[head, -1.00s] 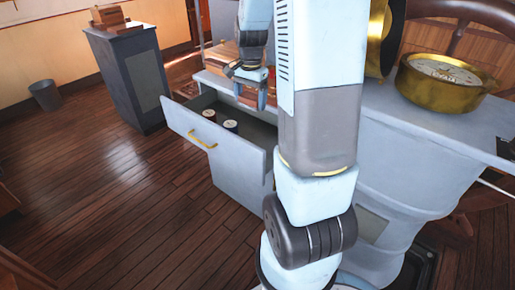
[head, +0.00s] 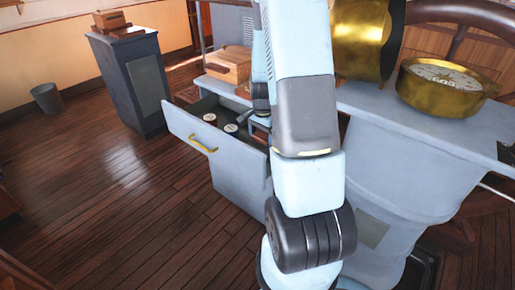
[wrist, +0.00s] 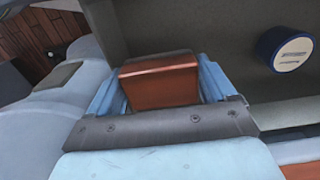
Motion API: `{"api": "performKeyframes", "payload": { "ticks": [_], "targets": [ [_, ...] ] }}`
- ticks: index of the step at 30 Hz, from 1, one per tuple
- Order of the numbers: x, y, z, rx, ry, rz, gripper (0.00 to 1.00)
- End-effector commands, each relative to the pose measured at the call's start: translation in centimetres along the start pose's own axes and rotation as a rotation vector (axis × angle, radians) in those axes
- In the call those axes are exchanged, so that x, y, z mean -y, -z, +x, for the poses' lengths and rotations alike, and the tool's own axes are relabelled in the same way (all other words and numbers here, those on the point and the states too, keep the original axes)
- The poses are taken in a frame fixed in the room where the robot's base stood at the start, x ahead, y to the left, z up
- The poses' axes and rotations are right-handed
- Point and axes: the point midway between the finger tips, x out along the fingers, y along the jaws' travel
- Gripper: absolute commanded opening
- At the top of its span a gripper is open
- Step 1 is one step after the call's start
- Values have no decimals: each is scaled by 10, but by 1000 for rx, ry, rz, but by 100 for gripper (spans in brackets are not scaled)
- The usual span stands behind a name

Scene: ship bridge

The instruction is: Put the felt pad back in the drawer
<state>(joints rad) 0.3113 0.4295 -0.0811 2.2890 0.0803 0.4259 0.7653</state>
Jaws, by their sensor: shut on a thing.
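My gripper (wrist: 160,72) is shut on a reddish-brown block, the felt pad (wrist: 160,86), with one blue finger on each side of it in the wrist view. The open drawer (head: 215,155) sticks out of the grey cabinet in the head view, with a brass handle on its front. My gripper is low at the drawer's right part, mostly hidden behind my arm. In the wrist view the dark drawer inside (wrist: 205,28) lies beyond the pad. I cannot tell whether the pad touches the drawer floor.
Two round tins (head: 210,118) stand in the drawer; one blue tin (wrist: 285,48) shows right of the pad in the wrist view. Wooden boxes (head: 228,65) sit on the counter behind. A brass compass (head: 440,88) is at the right.

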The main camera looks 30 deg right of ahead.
Motion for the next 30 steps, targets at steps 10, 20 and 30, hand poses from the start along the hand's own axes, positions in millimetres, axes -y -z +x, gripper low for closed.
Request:
{"api": "performKeyframes", "payload": {
  "ticks": [10, 20, 30],
  "targets": [
    [34, 19, 44, 1, -1, -1, 55],
    [46, 25, 60, 0, 0, -1, 55],
    [47, 26, 92, 1, -1, 2, 55]
  ]
}}
